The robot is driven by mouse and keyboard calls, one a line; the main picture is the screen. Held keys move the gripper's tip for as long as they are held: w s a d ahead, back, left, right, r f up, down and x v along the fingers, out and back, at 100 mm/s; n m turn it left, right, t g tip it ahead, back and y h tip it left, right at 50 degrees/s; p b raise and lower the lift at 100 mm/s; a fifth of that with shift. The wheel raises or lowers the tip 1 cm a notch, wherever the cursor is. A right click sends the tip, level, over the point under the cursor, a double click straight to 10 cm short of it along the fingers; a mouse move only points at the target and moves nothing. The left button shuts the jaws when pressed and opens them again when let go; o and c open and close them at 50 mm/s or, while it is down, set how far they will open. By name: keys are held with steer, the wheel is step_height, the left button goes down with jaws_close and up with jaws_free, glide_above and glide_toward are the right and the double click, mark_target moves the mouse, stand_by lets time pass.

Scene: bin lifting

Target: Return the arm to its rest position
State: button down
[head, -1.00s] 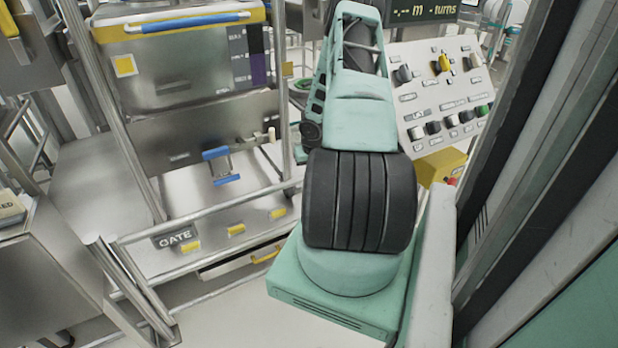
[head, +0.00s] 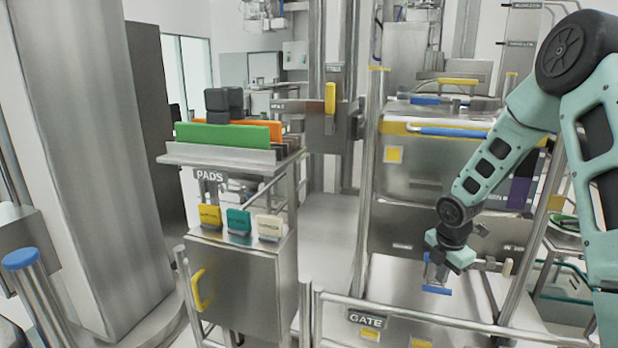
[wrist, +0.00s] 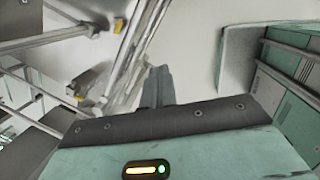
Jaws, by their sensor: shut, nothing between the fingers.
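My gripper (wrist: 158,88) is shut and empty; its two dark fingers lie together in the wrist view, above the pale floor. In the head view my teal arm comes in from the right edge and bends down to the left. Its hand (head: 450,250) hangs in front of the steel bin station, and the fingers cannot be made out clearly there. The steel bin (head: 420,165), with a yellow rim and blue handle, stands behind the arm. A blue-ended bracket (head: 437,290) shows just below the hand; I cannot tell whether they touch.
A rail with a GATE sign (head: 367,319) runs in front of the bin station. A PADS cabinet (head: 245,275) with coloured blocks stands left of centre. A blue-capped post (head: 20,260) and a broad steel column (head: 85,150) are at left. Clear floor (head: 335,225) shows between cabinet and station.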

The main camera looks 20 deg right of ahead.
steer(key=s+a+r+m, duration=0.2)
steer(key=a+r+m, duration=0.15)
steer(key=a, duration=0.85)
steer(key=s+a+r+m, duration=0.25)
steer(key=a+r, duration=0.25)
steer(key=a, duration=0.7)
steer(key=s+a+r+m+y, duration=0.1)
steer(key=s+a+r+m, duration=0.1)
steer(key=s+a, duration=0.5)
steer(key=s+a+r+m+g+y, duration=0.1)
steer(key=s+a+r+m, duration=0.2)
steer(key=s+a, duration=0.4)
steer(key=s, duration=0.6)
steer(key=shift+s+a+r, duration=0.2)
steer(key=shift+s+r, duration=0.05)
